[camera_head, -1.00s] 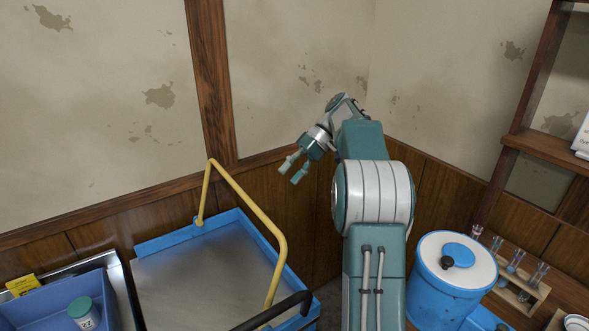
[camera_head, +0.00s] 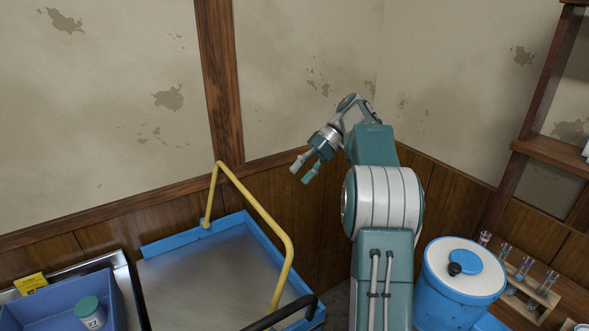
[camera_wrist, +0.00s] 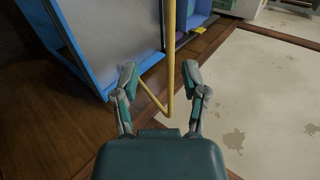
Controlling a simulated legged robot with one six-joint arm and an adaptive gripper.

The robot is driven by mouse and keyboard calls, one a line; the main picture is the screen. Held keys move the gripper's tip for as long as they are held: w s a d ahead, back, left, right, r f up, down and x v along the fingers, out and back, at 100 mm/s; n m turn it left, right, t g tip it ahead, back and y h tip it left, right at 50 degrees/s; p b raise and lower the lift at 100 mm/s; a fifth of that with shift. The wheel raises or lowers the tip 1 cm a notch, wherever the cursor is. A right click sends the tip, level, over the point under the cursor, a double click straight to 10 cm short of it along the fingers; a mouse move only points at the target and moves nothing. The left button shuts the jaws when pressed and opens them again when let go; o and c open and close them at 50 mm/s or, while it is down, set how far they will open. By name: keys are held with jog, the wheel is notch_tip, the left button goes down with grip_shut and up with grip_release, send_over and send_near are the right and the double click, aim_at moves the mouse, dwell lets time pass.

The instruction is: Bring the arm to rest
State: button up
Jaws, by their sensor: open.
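My gripper (camera_head: 305,168) is open and empty in the head view. It hangs in the air at the end of my folded arm, in front of the wall and to the right of the trolley's yellow handle. In the wrist view my gripper (camera_wrist: 159,85) shows its two fingers spread wide with nothing between them. The yellow handle (camera_wrist: 171,60) stands beyond the fingers there, apart from them.
A blue-edged metal trolley (camera_head: 215,270) with a yellow handle (camera_head: 258,208) stands at lower left. A blue bin (camera_head: 86,285) holds a jar (camera_head: 90,313). A blue drum (camera_head: 452,305) and a test tube rack (camera_head: 537,295) are at right. The wall (camera_head: 300,60) is behind.

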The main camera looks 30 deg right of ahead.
jog(key=s+a+r+m+t+h, duration=0.1)
jog(key=s+a+h, duration=0.2)
jog(key=s+a, duration=0.3)
jog(key=s+a+r+h, duration=0.2)
jog(key=s+a, duration=0.1)
jog(key=a, duration=0.6)
jog(key=s+a+f+t+h, duration=0.2)
jog(key=s+a+f, duration=0.1)
jog(key=s, duration=0.5)
jog(key=s+a+f+t+h, duration=0.3)
jog(key=s+f, duration=0.2)
jog(key=s, duration=0.4)
jog(key=shift+f+n, duration=0.15)
jog(key=shift+n, duration=0.15)
